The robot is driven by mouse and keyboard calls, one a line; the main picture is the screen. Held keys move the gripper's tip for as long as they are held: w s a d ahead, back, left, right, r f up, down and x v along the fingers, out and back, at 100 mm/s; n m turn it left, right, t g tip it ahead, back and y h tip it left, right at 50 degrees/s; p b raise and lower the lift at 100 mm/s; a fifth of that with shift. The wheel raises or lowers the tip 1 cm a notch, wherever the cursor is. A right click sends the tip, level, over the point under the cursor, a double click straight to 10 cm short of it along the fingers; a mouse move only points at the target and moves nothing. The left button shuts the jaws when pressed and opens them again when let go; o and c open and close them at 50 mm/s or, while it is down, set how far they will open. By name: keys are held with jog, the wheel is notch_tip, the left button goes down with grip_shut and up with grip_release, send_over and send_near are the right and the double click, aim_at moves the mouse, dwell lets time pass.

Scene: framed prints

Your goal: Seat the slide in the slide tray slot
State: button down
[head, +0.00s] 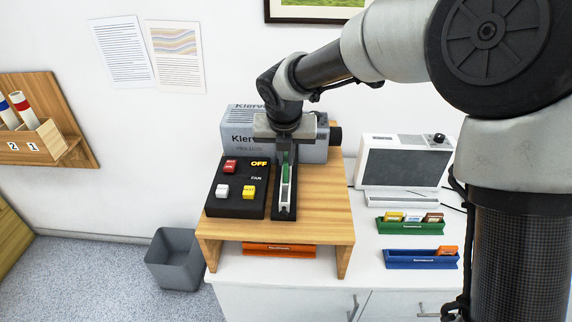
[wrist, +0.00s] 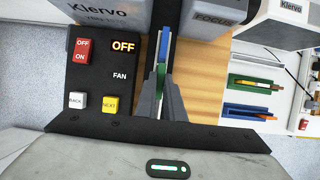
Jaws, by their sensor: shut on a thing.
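The slide tray (head: 284,216) is a long, narrow black tray with a pale inner channel. It lies on the wooden stand, to the right of the black control box. My gripper (wrist: 162,78) is above the tray with its fingers pointing down, shut on a thin green slide (head: 286,172). The green slide also shows edge-on between the fingertips in the wrist view (wrist: 160,74). A blue strip (wrist: 164,46) stands just beyond it in line with the tray. The fingers hide much of the slot, so I cannot tell whether the green slide is inside it.
The control box (head: 237,187) has red, white and yellow buttons. A grey projector (head: 237,141) stands behind it. An orange tray (head: 279,249) is under the wooden stand (head: 325,219). Green (head: 410,228) and blue (head: 409,260) trays and a small screen (head: 405,167) stand to the right.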

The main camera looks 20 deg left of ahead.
jog(key=shift+f, duration=1.05)
jog(key=shift+f, duration=0.25)
jog(key=c, duration=1.9)
grip_release()
jog(key=shift+o, duration=0.2)
jog(key=shift+r, duration=0.1)
jog(key=shift+r, duration=0.3)
jog(key=p+v, duration=0.1)
jog(key=v, duration=1)
jog(key=shift+s+r, duration=0.3)
